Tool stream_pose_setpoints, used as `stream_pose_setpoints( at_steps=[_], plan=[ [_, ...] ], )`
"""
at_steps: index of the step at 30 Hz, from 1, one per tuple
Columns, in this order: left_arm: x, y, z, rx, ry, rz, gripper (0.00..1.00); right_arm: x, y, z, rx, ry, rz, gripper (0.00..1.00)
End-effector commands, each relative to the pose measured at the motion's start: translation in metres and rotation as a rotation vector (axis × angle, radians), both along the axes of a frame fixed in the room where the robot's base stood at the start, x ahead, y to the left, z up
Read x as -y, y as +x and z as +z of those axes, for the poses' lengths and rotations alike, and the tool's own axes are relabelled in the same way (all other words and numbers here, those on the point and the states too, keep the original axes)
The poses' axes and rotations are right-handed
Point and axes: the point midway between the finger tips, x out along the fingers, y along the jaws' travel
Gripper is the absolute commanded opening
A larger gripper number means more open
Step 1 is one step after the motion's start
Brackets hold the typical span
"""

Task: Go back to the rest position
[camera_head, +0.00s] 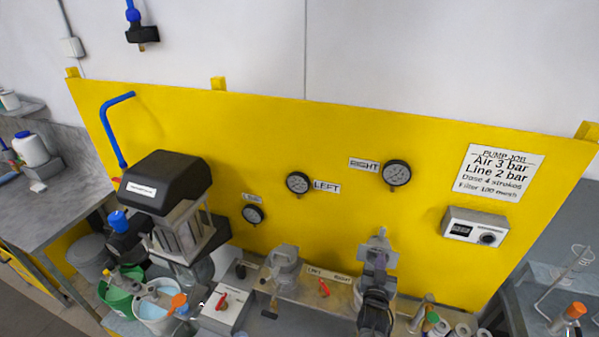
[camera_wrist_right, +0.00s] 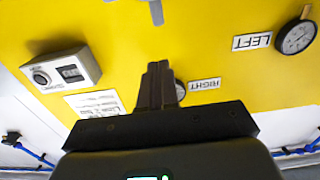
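My right gripper (camera_head: 379,243) is at the lower right of centre in the head view, in front of the yellow panel (camera_head: 320,150) and below the RIGHT gauge (camera_head: 396,173). In the right wrist view its dark fingers (camera_wrist_right: 157,72) are together, with nothing seen between them. They point toward the yellow panel (camera_wrist_right: 200,40). The arm behind the gripper partly hides a container on the bench. I cannot make out my left gripper in either view.
The black-topped machine (camera_head: 165,180) stands at the left. Green (camera_head: 117,297) and white (camera_head: 155,312) buckets sit below it. A box with a red switch (camera_head: 222,303), a glass jar (camera_head: 284,266) and small bottles crowd the bench. The control box (camera_head: 474,228) is on the panel's right.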

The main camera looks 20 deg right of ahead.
Motion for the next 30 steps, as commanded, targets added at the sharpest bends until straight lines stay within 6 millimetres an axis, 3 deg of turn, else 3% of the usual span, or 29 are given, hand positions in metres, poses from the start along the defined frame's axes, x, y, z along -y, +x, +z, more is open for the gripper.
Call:
stream_pose_setpoints(
  at_steps=[5,8,11,14,17,22,25,30],
  plan=[
    [0.001,0.000,0.000,0.000,-0.007,0.004,0.39,0.004,-0.033,-0.049,-0.087,-0.011,0.001,0.00],
    [0.002,0.000,0.000,0.000,-0.011,0.007,0.39,0.005,-0.074,-0.080,-0.150,-0.037,0.018,0.00],
    [0.003,0.001,0.001,0.001,-0.012,0.008,0.39,-0.008,-0.114,-0.092,-0.207,-0.034,0.094,0.00],
    [0.003,0.000,0.000,-0.001,-0.012,0.008,0.39,-0.040,-0.154,-0.099,-0.337,0.041,0.221,0.00],
    [0.003,0.000,0.000,-0.001,-0.012,0.008,0.39,-0.083,-0.191,-0.097,-0.498,0.126,0.359,0.00],
    [0.002,0.000,0.000,-0.001,-0.009,0.005,0.39,-0.146,-0.252,-0.074,-0.767,0.219,0.551,0.00],
    [0.001,0.000,0.000,-0.001,-0.007,0.004,0.39,-0.169,-0.279,-0.053,-0.898,0.236,0.626,0.00],
    [0.000,0.000,0.000,-0.001,-0.001,0.000,0.39,-0.185,-0.313,-0.028,-1.072,0.240,0.681,0.00]
  ],
)
